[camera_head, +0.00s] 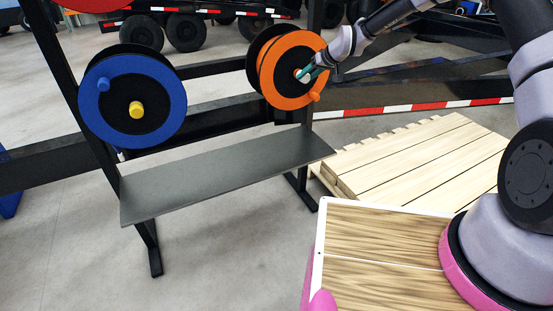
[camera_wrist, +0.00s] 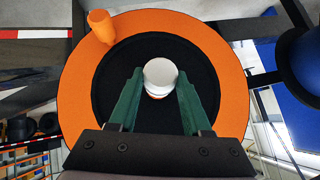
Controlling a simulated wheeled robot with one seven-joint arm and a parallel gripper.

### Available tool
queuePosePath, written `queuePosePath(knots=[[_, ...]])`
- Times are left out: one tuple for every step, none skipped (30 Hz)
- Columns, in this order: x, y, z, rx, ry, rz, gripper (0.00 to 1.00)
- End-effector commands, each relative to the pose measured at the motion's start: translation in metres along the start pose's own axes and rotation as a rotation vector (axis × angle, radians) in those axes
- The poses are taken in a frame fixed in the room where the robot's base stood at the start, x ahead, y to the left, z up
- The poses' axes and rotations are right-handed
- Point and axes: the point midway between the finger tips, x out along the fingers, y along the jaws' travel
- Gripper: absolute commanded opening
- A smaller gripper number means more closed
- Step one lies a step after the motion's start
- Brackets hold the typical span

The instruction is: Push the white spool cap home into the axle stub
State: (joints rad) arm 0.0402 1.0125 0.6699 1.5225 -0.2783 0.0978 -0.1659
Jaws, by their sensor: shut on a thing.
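The white spool cap (camera_wrist: 160,74) sits between the two green fingertips of my gripper (camera_wrist: 160,80), in front of the black centre of the orange spool (camera_wrist: 238,92). My gripper is shut on the cap. In the head view, my gripper (camera_head: 305,74) reaches in from the right to the middle of the orange spool (camera_head: 284,91). The axle stub is mostly hidden behind the cap; a thin orange edge shows just below the cap. I cannot tell how deep the cap sits.
A blue spool (camera_head: 98,112) with a yellow cap (camera_head: 136,109) hangs at the left of the black rack. A grey shelf (camera_head: 220,175) runs below the spools. The orange spool's handle (camera_wrist: 101,26) sticks out from its face. A wooden pallet (camera_head: 420,158) lies at the right.

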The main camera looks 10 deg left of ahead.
Motion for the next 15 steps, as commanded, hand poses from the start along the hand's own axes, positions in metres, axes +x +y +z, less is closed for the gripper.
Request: queuePosePath(knots=[[0.0003, -0.0001, -0.0003, 0.000, 0.000, 0.000, 0.00], [0.0005, -0.0001, -0.0005, 0.000, 0.000, 0.000, 0.00], [0.0007, -0.0001, -0.0009, 0.000, 0.000, 0.000, 0.00], [0.0010, 0.0000, -0.0012, 0.000, 0.000, 0.000, 0.00], [0.0013, 0.0000, -0.0016, 0.000, 0.000, 0.000, 0.00], [0.0017, 0.0000, -0.0020, 0.000, 0.000, 0.000, 0.00], [0.0020, 0.0000, -0.0023, 0.000, 0.000, 0.000, 0.00], [0.0023, 0.0000, -0.0027, 0.000, 0.000, 0.000, 0.00], [0.0028, -0.0001, -0.0031, 0.000, 0.000, 0.000, 0.00], [0.0031, 0.0000, -0.0033, 0.000, 0.000, 0.000, 0.00], [0.0035, -0.0001, -0.0036, 0.000, 0.000, 0.000, 0.00], [0.0039, -0.0001, -0.0040, 0.000, 0.000, 0.000, 0.00], [0.0042, -0.0002, -0.0043, 0.000, 0.000, 0.000, 0.00], [0.0046, -0.0002, -0.0046, 0.000, 0.000, 0.000, 0.00], [0.0050, -0.0003, -0.0050, 0.000, 0.000, 0.000, 0.00]])
